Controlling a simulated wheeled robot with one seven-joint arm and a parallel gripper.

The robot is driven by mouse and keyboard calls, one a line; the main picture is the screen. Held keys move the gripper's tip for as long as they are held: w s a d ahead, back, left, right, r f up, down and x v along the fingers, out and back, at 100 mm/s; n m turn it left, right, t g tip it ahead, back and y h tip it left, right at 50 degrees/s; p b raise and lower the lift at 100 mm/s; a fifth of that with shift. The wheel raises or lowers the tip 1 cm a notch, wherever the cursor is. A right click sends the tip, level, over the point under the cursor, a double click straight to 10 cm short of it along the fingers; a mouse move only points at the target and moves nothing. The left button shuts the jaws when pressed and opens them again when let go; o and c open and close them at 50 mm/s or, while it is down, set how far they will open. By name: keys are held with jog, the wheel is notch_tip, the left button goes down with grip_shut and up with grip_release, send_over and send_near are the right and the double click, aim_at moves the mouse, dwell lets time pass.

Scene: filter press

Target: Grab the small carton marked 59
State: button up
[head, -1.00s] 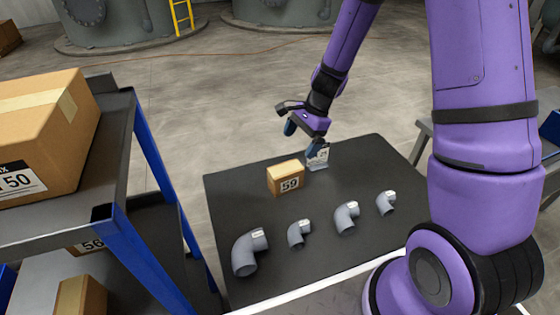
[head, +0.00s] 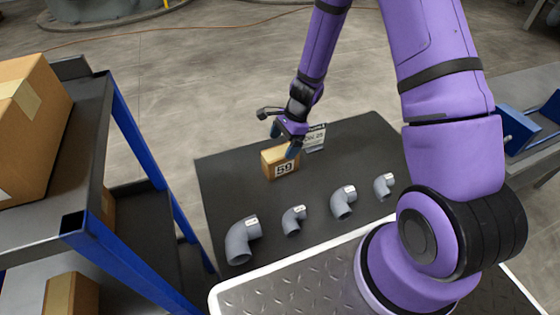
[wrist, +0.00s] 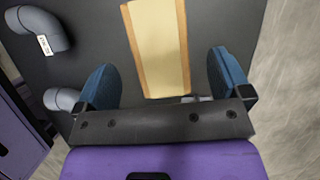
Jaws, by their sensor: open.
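The small carton marked 59 (head: 280,163) stands upright on the black table top (head: 240,205), near its far left part. Its label faces the head camera. In the wrist view the carton (wrist: 159,45) shows its taped top, lying ahead of and between the lines of the two blue fingers. My gripper (head: 283,141) is open and empty, just above and behind the carton in the head view. The wrist view shows the fingers (wrist: 165,80) spread wider than the carton. I cannot tell the exact height gap.
A small sign card (head: 315,138) stands right behind the carton. Several grey pipe elbows (head: 343,201) line the near side of the table. A blue-posted shelf (head: 135,137) with a large carton (head: 40,125) stands at left.

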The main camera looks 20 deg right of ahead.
aim_at(281, 151)
jog(key=shift+d+x, duration=0.1)
jog(key=shift+x, duration=1)
jog(key=shift+d+x, duration=0.15)
jog(key=shift+x, duration=0.95)
jog(key=shift+f, duration=0.35)
jog(key=shift+c, duration=0.4)
jog(key=c, duration=1.2)
jog(key=shift+r, duration=0.15)
